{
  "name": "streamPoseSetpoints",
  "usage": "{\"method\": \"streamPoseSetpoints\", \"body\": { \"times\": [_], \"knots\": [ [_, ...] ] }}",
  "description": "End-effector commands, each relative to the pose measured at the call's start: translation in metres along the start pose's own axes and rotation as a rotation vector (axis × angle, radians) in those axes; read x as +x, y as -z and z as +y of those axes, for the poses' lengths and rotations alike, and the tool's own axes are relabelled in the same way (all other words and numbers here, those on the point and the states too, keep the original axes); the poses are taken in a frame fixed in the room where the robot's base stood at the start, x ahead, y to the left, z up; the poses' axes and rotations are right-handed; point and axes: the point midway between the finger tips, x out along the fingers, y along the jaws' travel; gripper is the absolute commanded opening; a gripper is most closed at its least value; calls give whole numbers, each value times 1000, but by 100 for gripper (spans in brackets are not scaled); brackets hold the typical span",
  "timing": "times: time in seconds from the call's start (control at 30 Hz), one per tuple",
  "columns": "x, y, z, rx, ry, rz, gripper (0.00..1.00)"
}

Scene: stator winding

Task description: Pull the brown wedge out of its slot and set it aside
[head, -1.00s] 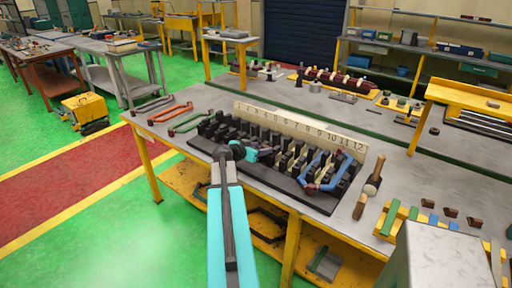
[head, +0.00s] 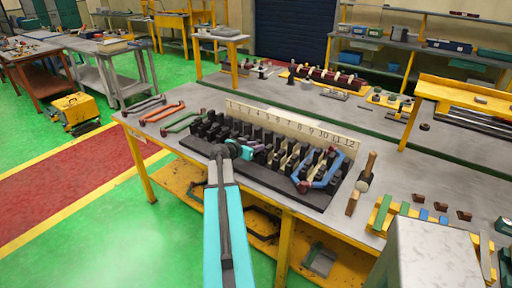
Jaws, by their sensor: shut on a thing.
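The black slotted stator block (head: 328,196) lies on the workbench, with a pale strip numbered up to 12 (head: 290,124) along its back. My gripper (head: 259,150) is at the end of the teal arm, low over the left-middle part of the block. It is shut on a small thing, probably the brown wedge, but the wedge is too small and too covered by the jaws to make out. I cannot tell whether it is still in its slot. A blue coil (head: 323,178) sits on the right end of the block.
Orange (head: 163,113) and green coils (head: 182,122) lie left of the block. A mallet (head: 368,170) lies to its right. Farther right are a yellow-and-green rack (head: 381,214) and several loose brown pieces (head: 418,197). Bare bench (head: 405,170) shows behind these pieces.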

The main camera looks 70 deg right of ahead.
Motion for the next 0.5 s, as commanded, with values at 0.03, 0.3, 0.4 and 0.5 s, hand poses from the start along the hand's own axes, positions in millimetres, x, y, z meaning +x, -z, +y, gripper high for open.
{"method": "streamPoseSetpoints", "body": {
  "times": [0.03,0.3,0.4,0.5],
  "knots": [
    [0,0,0,0,0,0,4],
    [-8,-5,1,1,1,1,3],
    [-14,-7,2,1,1,1,3],
    [-18,-9,2,1,1,0,3]
  ]
}}
